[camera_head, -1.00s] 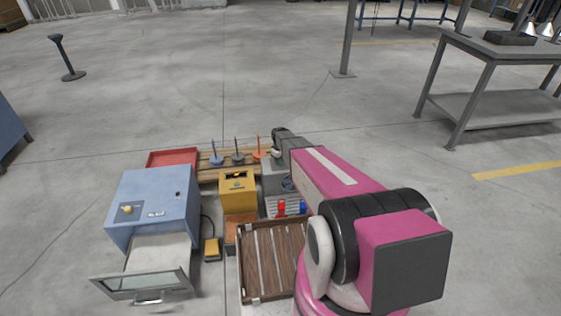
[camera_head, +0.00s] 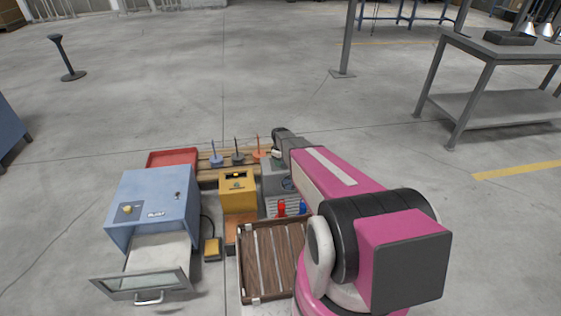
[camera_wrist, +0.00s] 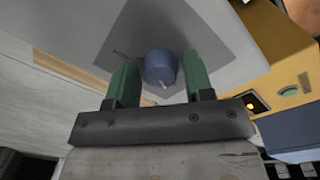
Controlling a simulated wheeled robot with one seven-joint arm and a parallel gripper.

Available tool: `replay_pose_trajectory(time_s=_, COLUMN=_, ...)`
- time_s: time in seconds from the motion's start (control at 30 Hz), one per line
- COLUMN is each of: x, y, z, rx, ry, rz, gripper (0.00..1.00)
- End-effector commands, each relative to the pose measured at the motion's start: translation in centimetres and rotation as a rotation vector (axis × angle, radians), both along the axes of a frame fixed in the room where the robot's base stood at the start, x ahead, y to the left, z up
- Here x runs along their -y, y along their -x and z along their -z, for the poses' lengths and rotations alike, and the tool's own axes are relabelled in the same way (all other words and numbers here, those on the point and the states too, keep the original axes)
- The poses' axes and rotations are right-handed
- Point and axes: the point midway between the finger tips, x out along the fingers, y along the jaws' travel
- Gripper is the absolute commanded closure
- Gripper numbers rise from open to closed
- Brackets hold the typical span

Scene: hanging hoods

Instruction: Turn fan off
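A blue round knob (camera_wrist: 160,67) with a small white pointer sits on a dark grey plate on a light grey panel in the wrist view. My gripper (camera_wrist: 160,75) has one green finger on each side of the knob, very close to it. I cannot tell whether the fingers touch it. In the head view, a grey box (camera_head: 272,182) with a dark round fan-like part (camera_head: 287,184) stands partly behind my pink arm.
A blue cabinet (camera_head: 155,200), brown wooden tray (camera_head: 248,297), red tray (camera_head: 173,158) and several pegs (camera_head: 238,155) crowd the area. Open floor lies behind.

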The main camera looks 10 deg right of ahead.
Motion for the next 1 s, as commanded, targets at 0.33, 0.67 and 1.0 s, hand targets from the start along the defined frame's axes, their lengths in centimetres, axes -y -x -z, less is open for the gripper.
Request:
replay_pose_trajectory(time_s=0.33, x=0.0, y=0.0, z=-0.1, rx=0.0, ry=0.0, rz=0.002, gripper=0.4)
replay_pose_trajectory(time_s=0.67, x=-0.2, y=0.3, z=-4.7, rx=0.003, ry=0.0, rz=0.001, gripper=0.4)
replay_pose_trajectory(time_s=1.0, x=-0.3, y=0.5, z=-9.9, rx=0.0, ry=0.0, rz=0.001, gripper=0.4)
